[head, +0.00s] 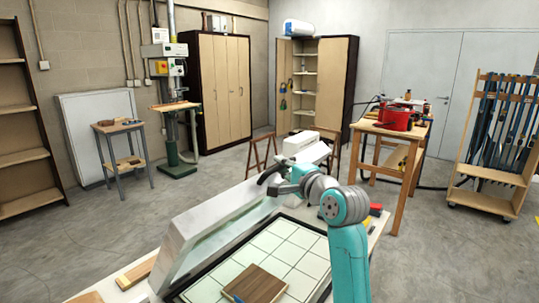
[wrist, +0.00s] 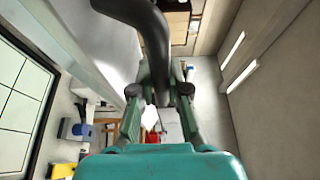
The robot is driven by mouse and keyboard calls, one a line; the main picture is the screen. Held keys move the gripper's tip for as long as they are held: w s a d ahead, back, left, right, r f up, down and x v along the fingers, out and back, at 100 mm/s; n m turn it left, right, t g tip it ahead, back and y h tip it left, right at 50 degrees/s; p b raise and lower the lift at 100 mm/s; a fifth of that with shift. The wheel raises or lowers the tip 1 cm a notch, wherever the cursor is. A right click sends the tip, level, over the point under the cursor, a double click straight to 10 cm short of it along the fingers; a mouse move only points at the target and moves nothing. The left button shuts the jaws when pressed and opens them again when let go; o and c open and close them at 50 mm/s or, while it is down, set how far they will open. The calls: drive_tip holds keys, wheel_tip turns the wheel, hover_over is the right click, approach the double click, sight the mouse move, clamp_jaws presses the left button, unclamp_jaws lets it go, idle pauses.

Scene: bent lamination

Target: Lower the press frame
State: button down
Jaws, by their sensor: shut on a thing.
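The press frame (head: 215,228) is a long pale grey frame, standing raised and tilted along the back of the press bed (head: 300,238), which has a light gridded surface and a dark border. A curved black handle (head: 271,170) is at its upper edge. My gripper (head: 280,182) is shut on this handle. In the wrist view the black handle (wrist: 150,30) runs down between the two green fingers of my gripper (wrist: 160,92). My fingers partly hide where they touch it. A dark brown wood panel (head: 258,284) lies on the bed near the front.
A white housing (head: 300,144) stands at the far end of the press. Red and yellow items (head: 375,210) lie at the right edge of the table. A wooden bench with a red machine (head: 397,118) stands behind on the right. Open floor (head: 445,250) is at the right.

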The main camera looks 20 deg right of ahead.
drive_tip(key=s+d+f+t, duration=0.1)
drive_tip(key=s+d+f, duration=0.35)
drive_tip(key=f, duration=0.35)
drive_tip(key=s+d+f+m+t, duration=0.1)
drive_tip(key=s+d+f, duration=0.2)
drive_tip(key=s+f, duration=0.45)
drive_tip(key=s+d+f, duration=0.4)
drive_tip(key=f, duration=0.6)
wheel_tip(320, 180, down, 12)
drive_tip(key=s+d, duration=0.1)
drive_tip(key=shift+s, duration=0.3)
drive_tip(key=c, duration=1.4)
unclamp_jaws()
drive_tip(key=shift+f, duration=0.15)
drive_tip(key=shift+d, duration=0.1)
drive_tip(key=shift+w+r, duration=0.1)
drive_tip(key=shift+r, duration=0.15)
